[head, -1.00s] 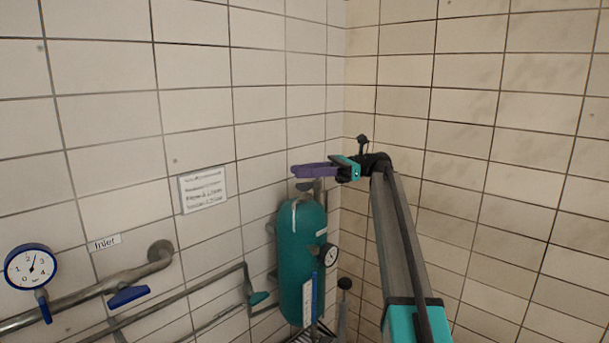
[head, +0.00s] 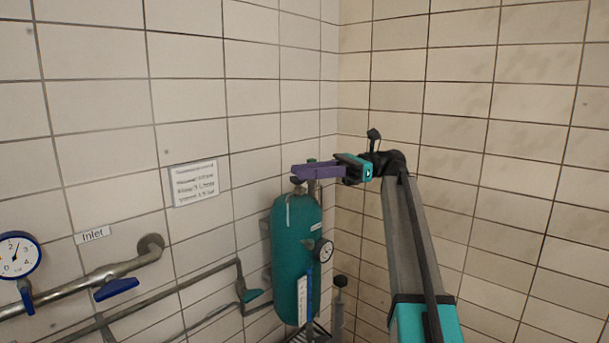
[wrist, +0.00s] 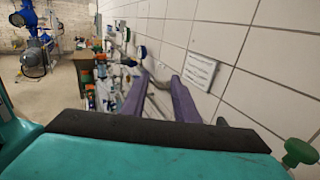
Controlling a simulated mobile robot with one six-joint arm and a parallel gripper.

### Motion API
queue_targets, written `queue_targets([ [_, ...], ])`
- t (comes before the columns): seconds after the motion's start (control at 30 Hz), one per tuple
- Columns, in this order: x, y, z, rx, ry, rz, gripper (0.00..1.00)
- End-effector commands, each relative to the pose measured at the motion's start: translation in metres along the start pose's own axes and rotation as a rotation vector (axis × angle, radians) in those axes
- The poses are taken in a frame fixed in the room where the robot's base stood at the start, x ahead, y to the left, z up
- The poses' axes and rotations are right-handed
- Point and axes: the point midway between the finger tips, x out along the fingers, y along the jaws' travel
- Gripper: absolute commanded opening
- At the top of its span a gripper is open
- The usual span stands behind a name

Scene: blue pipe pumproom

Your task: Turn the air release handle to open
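My gripper (head: 295,172) has purple fingers and is above the top of the green tank (head: 296,245) in the corner, pointing left in the head view. In the wrist view the fingers (wrist: 160,82) are apart with nothing between them. A small dark fitting (head: 297,182) shows on the tank top just below the fingertips. A green knob (wrist: 299,152) is at the lower right of the wrist view, outside the fingers. I cannot tell for sure which fitting is the air release handle; my fingers partly cover the tank top.
A gauge (head: 324,251) is on the tank's side. The tiled wall carries a white sign (head: 194,184), an inlet label (head: 93,234), a pipe with a blue handle (head: 117,289) and a blue-rimmed gauge (head: 17,255). The wall above the tank is bare.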

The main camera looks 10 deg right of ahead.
Motion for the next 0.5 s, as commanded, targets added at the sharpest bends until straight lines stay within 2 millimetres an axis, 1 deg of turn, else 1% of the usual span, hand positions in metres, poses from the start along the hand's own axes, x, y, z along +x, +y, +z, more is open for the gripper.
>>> queue_targets([
  [0.03,0.002,0.009,-0.002,-0.001,0.000,-0.001,0.27],
  [0.2,0.004,0.029,0.000,-0.002,0.000,0.000,0.27],
  [0.33,0.005,0.039,0.002,0.000,0.000,0.000,0.27],
  [0.5,0.006,0.045,0.004,0.000,0.000,0.000,0.27],
])
